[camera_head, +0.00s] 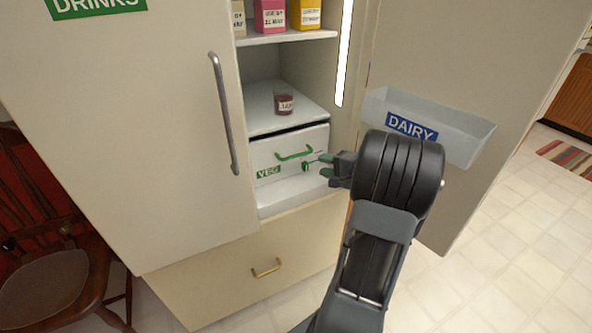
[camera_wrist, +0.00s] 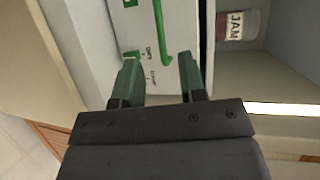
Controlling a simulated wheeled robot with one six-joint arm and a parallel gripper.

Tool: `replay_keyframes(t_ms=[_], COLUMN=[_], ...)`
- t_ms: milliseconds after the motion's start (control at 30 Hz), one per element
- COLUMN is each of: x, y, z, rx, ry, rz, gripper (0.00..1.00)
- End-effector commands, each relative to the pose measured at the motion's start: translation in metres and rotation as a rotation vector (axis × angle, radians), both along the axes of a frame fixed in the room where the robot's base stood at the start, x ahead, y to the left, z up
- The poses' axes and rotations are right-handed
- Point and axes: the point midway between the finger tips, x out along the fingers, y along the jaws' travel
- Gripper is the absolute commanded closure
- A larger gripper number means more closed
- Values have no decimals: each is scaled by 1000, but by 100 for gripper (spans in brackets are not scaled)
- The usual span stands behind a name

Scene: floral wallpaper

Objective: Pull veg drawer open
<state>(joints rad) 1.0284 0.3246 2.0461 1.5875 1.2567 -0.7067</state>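The white veg drawer (camera_head: 290,150) sits low in the fridge, with a green VEG label (camera_head: 268,172) and a green bar handle (camera_head: 294,154) on its front. A dark gap runs along its top edge. My gripper (camera_head: 312,163) is in front of the drawer, just right of the handle. In the wrist view my gripper (camera_wrist: 157,67) has its two green fingers apart with nothing held. The handle (camera_wrist: 162,35) shows between and beyond the fingertips there, with a gap on each side. I cannot tell the depth left between fingertips and handle.
A jam jar (camera_head: 284,103) stands on the shelf above the drawer. The open fridge door with a clear DAIRY bin (camera_head: 460,137) is at right, close to my arm. The DRINKS door (camera_head: 150,130) is shut at left. A wooden chair (camera_head: 60,240) stands at far left.

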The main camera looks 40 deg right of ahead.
Motion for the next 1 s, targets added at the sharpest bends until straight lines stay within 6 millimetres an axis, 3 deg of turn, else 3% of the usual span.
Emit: replay_keyframes(t_ms=[167, 700, 1000], x=[8, 100, 125], y=[-12, 13, 19], z=[-11, -28, -32], rx=[13, 14, 14], ry=[-29, -28, -28], rz=[-44, -43, -45], gripper=[62, 62, 62])
